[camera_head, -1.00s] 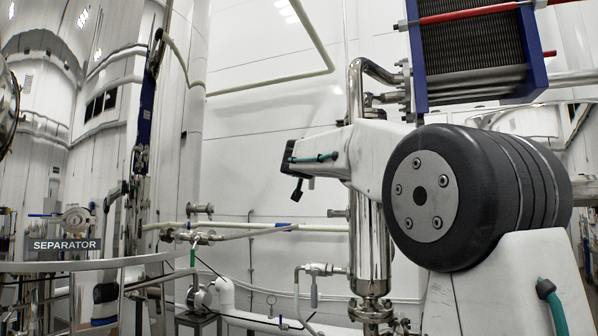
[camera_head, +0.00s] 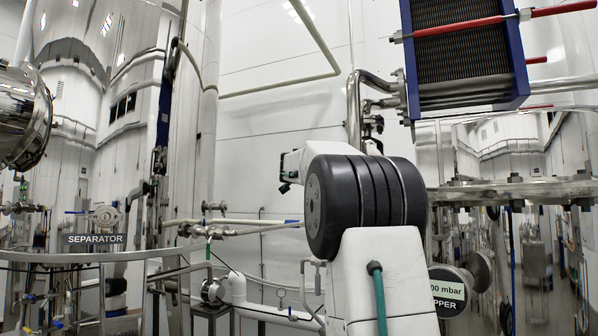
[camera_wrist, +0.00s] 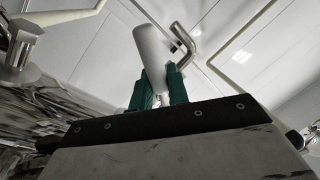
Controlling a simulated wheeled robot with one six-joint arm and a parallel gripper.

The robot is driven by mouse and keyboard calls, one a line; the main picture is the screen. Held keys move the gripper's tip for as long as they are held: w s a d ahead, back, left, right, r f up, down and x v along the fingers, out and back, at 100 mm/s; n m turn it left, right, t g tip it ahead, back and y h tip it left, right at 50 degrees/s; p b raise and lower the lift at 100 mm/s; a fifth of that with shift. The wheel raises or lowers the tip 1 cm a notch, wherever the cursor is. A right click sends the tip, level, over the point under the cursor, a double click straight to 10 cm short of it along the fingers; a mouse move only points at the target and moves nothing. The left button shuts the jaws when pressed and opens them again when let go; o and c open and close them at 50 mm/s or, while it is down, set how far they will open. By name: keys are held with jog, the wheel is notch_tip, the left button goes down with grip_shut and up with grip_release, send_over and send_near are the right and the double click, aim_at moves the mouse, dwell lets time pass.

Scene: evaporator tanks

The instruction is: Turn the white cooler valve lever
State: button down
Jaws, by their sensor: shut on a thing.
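In the wrist view, a white cylindrical lever (camera_wrist: 151,52) stands up between the two green fingers of my gripper (camera_wrist: 160,88). The fingers are shut on its lower part, one on each side. The lever's upper end sticks out beyond the fingertips. What it is mounted on is hidden behind the fingers and the gripper body. In the head view my arm covers the area around the grip, and the fingers and held lever cannot be made out there.
A blue-framed cooler (camera_head: 462,58) with red pipes hangs at the upper right. A bent metal pipe (camera_head: 353,105) runs down behind my arm. A curved rail (camera_head: 100,256) crosses the lower left, below the SEPARATOR sign (camera_head: 94,239).

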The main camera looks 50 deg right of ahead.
jog(key=c, duration=1.4)
grip_release()
jog(key=v, duration=0.7)
jog(key=shift+s+a, duration=0.1)
jog(key=shift+a, duration=0.3)
